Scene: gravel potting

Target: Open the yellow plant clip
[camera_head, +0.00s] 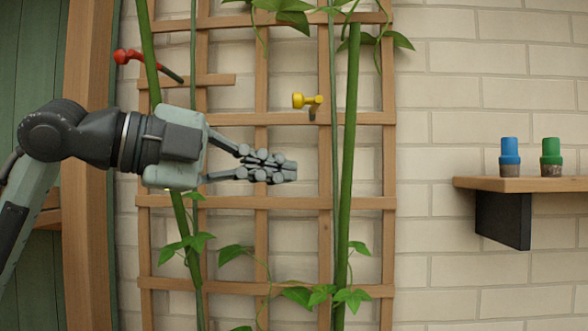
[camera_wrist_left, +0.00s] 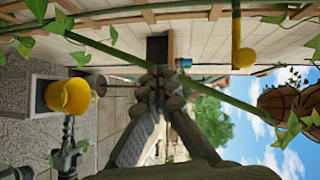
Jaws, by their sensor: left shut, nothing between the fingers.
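The yellow plant clip (camera_head: 307,101) sits on the trellis near a horizontal slat, left of the thick green stem, in the head view. A rounded yellow piece at the end of a stick-like shaft, which looks like part of the clip, shows in the left wrist view (camera_wrist_left: 245,57). My left gripper (camera_head: 291,171) is shut and empty in front of the trellis, below and slightly left of the clip, not touching it. Its closed fingers also show in the left wrist view (camera_wrist_left: 160,88). A dark gripper-like shape, possibly my right gripper (camera_wrist_left: 67,140), is at the lower left there, its fingers unclear.
The wooden trellis (camera_head: 262,202) carries leafy green stems (camera_head: 346,170). A red clip (camera_head: 124,57) is at its upper left. A wall shelf (camera_head: 520,185) at right holds a blue item (camera_head: 509,151) and a green one (camera_head: 551,151). A yellow bucket (camera_wrist_left: 70,97) shows in the left wrist view.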

